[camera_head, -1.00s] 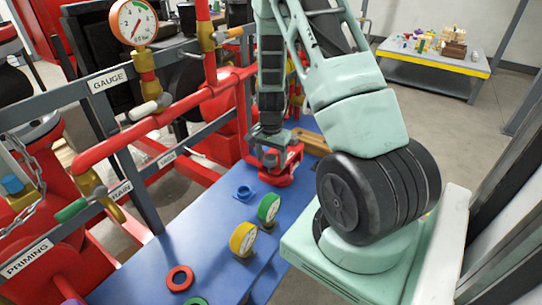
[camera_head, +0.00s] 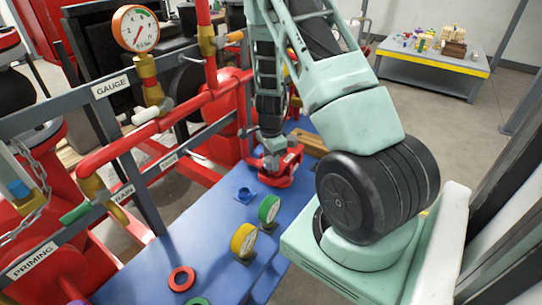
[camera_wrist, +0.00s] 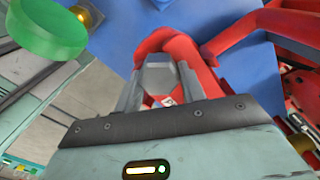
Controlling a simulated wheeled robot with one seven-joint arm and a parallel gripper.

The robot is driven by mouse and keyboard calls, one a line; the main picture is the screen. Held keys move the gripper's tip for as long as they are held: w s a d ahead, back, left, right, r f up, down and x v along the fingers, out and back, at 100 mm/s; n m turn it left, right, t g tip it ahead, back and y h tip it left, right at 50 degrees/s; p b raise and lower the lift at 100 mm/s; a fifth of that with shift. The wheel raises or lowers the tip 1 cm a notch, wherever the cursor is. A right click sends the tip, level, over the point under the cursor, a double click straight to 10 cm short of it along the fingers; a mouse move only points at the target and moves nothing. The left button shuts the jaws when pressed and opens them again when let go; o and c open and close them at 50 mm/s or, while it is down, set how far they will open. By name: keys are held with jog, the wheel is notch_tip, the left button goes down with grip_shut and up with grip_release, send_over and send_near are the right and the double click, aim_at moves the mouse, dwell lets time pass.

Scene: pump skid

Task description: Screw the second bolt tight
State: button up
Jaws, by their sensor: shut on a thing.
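A red fitting (camera_head: 281,176) sits on the blue bench top (camera_head: 215,228), with my gripper (camera_head: 273,150) pointing down onto it. In the wrist view the red fitting (camera_wrist: 207,62) curves around my gripper (camera_wrist: 160,85). My gripper is shut on a grey, faceted piece that looks like the bolt (camera_wrist: 158,72), with one finger on each side. The bolt's lower end and thread are hidden, so I cannot tell how deep it sits. I cannot make out another bolt clearly.
Red pipes and grey rails (camera_head: 150,175) stand close on the left. A table with small items (camera_head: 432,75) is at the back right.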

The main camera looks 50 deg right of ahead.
jog(key=m+p, duration=0.2)
jog(key=m, duration=0.3)
jog(key=shift+r, duration=0.2)
jog(key=m, duration=0.2)
jog(key=shift+m+p, duration=0.4)
jog(key=shift+f+m, duration=0.2)
jog(key=shift+m, duration=0.2)
jog(key=o, duration=1.1)
jog(key=shift+r, duration=0.1)
notch_tip(320, 180, up, 17)
jog(key=shift+r+b, duration=0.15)
jog(key=shift+b, duration=0.25)
